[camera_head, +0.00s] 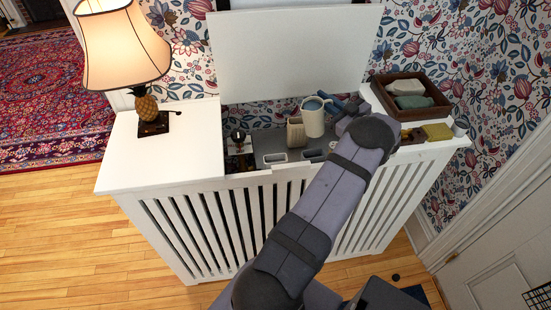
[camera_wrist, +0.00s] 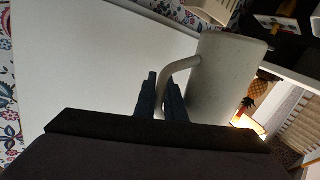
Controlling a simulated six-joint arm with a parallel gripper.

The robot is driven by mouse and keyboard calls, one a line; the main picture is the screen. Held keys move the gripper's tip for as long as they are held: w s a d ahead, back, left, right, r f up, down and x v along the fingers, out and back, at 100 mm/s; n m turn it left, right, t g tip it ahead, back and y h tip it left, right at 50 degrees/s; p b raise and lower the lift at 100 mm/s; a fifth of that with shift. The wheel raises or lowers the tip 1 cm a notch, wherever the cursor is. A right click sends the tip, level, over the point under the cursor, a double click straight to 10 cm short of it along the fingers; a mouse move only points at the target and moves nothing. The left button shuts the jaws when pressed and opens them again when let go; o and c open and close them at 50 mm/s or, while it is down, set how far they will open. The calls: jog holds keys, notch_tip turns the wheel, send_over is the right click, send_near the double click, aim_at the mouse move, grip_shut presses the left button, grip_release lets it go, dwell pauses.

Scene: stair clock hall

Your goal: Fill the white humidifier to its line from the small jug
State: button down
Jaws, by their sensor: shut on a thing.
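My gripper (camera_head: 335,106) is shut on the handle of a small cream jug (camera_head: 313,120). In the wrist view the two dark fingers (camera_wrist: 162,88) close around the handle, and the jug body (camera_wrist: 228,80) is beside them on the right. The jug looks about upright above the open part of the cabinet, with bluish water showing at its mouth. A narrow white open-topped container (camera_head: 275,158), apparently the white humidifier, sits at the cabinet's front edge, lower left of the jug. Its line and water level are not readable. A similar greyish container (camera_head: 312,155) is right of it.
A beige ribbed container (camera_head: 296,134) stands just left of the jug. The white slatted cabinet (camera_head: 150,170) has its lid (camera_head: 295,50) raised behind. A lamp (camera_head: 125,50) stands left; a wooden tray (camera_head: 412,98) with soft-looking items and a yellow block (camera_head: 438,132) are right.

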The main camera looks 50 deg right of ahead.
aim_at(307, 108)
jog(key=shift+w+a+f+n, duration=0.3)
jog(key=shift+a+f+n, duration=0.15)
jog(key=shift+n, duration=0.25)
jog(key=shift+w+a+f+n, duration=0.1)
jog(key=shift+a+n, duration=0.15)
jog(key=shift+n, duration=0.05)
jog(key=shift+w+a+n+g, duration=0.15)
jog(key=shift+a+n+g, duration=0.15)
jog(key=shift+n, duration=0.1)
jog(key=shift+w+a+n+g, duration=0.15)
jog(key=shift+w+a+n, duration=0.15)
jog(key=shift+a+n, duration=0.3)
jog(key=shift+w+a+n+g, duration=0.15)
jog(key=shift+w+a+n, duration=0.15)
jog(key=shift+a+n, duration=0.3)
jog(key=shift+w+a+n+h+b, duration=0.2)
jog(key=shift+a+n+b, duration=0.25)
jog(key=shift+n, duration=0.3)
jog(key=shift+w+a+n+h+b, duration=0.1)
jog(key=shift+w+a+n+b, duration=0.15)
jog(key=shift+n+b, duration=0.4)
dwell(1.3)
jog(key=shift+w+a+f+n+g+b, duration=0.1)
jog(key=shift+a+f+n+g+b, duration=0.1)
jog(key=shift+f+n+b, duration=0.3)
jog(key=shift+w+a+f+n+g+b, duration=0.1)
jog(key=shift+a+f+n+g+b, duration=0.1)
jog(key=shift+f+n+b, duration=0.3)
dwell(0.7)
jog(key=shift+r, duration=0.15)
